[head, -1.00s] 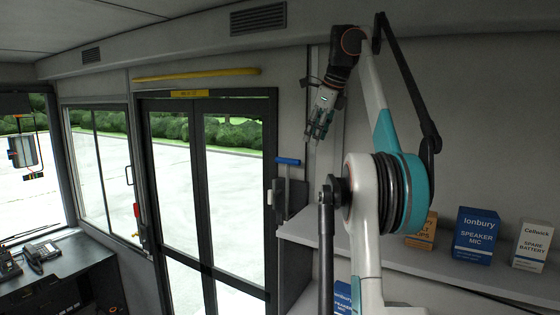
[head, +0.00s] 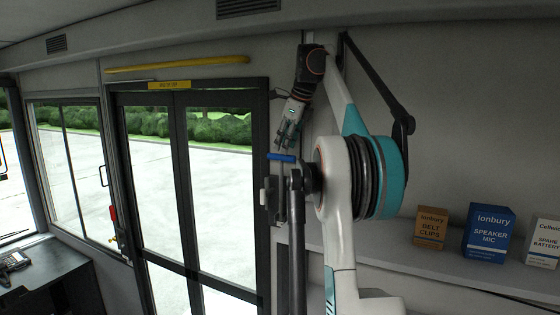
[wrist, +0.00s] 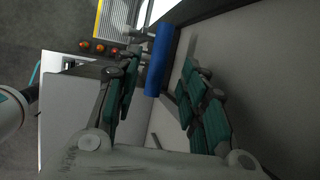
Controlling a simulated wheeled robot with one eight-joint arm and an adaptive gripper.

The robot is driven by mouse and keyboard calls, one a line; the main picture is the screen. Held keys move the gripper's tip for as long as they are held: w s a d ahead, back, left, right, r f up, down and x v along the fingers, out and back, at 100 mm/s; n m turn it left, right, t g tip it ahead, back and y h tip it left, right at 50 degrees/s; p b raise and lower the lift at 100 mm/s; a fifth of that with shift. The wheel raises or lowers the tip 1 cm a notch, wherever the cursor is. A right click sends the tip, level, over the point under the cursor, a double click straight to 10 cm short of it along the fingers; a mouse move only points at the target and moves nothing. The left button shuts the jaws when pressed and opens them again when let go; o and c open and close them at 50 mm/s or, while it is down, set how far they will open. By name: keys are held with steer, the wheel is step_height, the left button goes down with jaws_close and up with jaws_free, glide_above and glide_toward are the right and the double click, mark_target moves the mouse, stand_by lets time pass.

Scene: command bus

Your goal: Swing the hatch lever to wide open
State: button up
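The hatch lever shows a blue bar handle (head: 281,157) on a dark upright beside the right edge of the glass door. In the wrist view the blue handle (wrist: 158,60) lies between and beyond my fingertips. My gripper (head: 287,143) hangs pointing down just above the handle in the head view. In the wrist view my gripper (wrist: 160,68) is open, with its green-padded fingers apart on either side of the handle. The gap between pads and handle is hard to judge, and I see no clear grip on it.
The double glass door (head: 190,190) stands left of the lever, with a yellow rail (head: 178,64) above it. At right, a shelf (head: 390,250) holds a belt clips box (head: 430,228), a speaker mic box (head: 489,234) and a spare battery box (head: 544,242).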

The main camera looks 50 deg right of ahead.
mark_target(281, 157)
steer(key=x, duration=0.6)
steer(key=shift+s+f, duration=0.1)
steer(key=shift+f, duration=0.2)
steer(key=shift+c, duration=0.6)
jaws_close()
